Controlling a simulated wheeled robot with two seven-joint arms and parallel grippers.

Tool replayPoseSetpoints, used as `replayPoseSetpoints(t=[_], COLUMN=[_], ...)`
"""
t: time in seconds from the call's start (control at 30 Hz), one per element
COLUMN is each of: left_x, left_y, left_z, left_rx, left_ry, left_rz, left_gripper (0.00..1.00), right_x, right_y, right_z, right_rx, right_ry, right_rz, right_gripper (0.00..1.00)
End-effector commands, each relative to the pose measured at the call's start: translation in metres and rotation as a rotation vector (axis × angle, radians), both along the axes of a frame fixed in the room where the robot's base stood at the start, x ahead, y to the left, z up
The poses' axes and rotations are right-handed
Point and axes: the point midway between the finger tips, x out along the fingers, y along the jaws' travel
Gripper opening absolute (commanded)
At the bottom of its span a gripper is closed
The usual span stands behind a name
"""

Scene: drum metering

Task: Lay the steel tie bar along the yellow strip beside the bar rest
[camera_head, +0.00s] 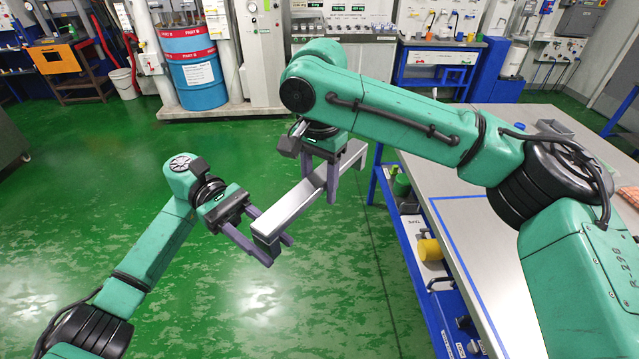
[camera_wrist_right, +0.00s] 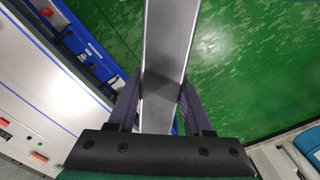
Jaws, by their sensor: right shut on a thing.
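In the right wrist view, the bar (camera_wrist_right: 168,45) runs between the fingers of my right gripper (camera_wrist_right: 160,106). My left gripper (camera_head: 278,250) is at the bar's near end, with a finger on either side. Whether these fingers press on the bar is unclear. I cannot make out the yellow strip or the bar rest.
The workbench (camera_head: 455,222) with blue tape lines stands at the right, partly hidden by my right arm. A grey object (camera_head: 556,128) lies at its back. The floor around the bar is clear.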

Motion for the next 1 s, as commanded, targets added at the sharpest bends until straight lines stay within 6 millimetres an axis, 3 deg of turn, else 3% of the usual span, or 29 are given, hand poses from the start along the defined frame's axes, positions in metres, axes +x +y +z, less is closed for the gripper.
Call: replayPoseSetpoints(t=[0.47, 1.0], left_x=[-0.005, -0.056], left_y=[-0.004, -0.059], left_z=[-0.010, -0.109], left_rx=[0.002, 0.002], left_ry=[0.005, 0.012], left_rz=[0.031, 0.450], left_gripper=[0.64, 0.64], right_x=[0.000, 0.000], right_y=[0.000, 0.000], right_z=[0.001, 0.001], right_rx=[0.001, 0.001], right_ry=[-0.002, -0.002], right_rz=[0.000, 0.000], right_gripper=[0.00, 0.00])
